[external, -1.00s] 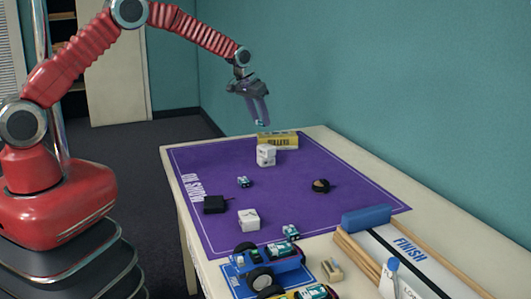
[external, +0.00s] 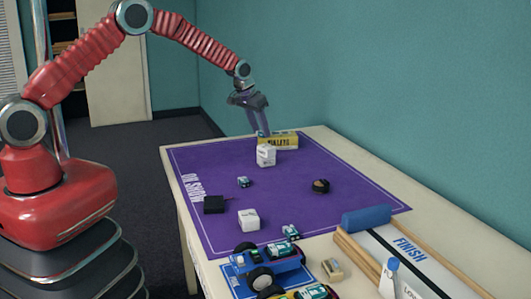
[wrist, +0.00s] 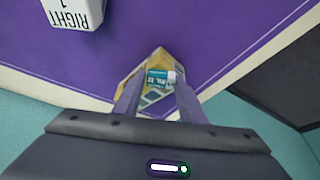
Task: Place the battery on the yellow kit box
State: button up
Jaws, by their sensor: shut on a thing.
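My gripper (external: 263,132) points down at the far end of the table, with its fingertips at the left part of the yellow kit box (external: 284,142). In the wrist view the gripper (wrist: 156,85) is shut on a small teal and white battery (wrist: 158,78). The battery lies crosswise between the fingertips, directly in front of the yellow box (wrist: 133,86). Only a trace of the battery shows in the external view. I cannot tell whether it touches the box top.
A white block (external: 266,156) stands just in front of the yellow box; the wrist view shows a white block marked RIGHT 1 (wrist: 72,10). A teal block (external: 244,182), a black box (external: 214,204), a round dark item (external: 320,186) and another white block (external: 248,220) lie on the purple mat (external: 283,205).

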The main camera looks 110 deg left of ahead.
jog(key=o, duration=1.1)
jog(key=shift+c, duration=0.2)
jog(key=v, duration=1.2)
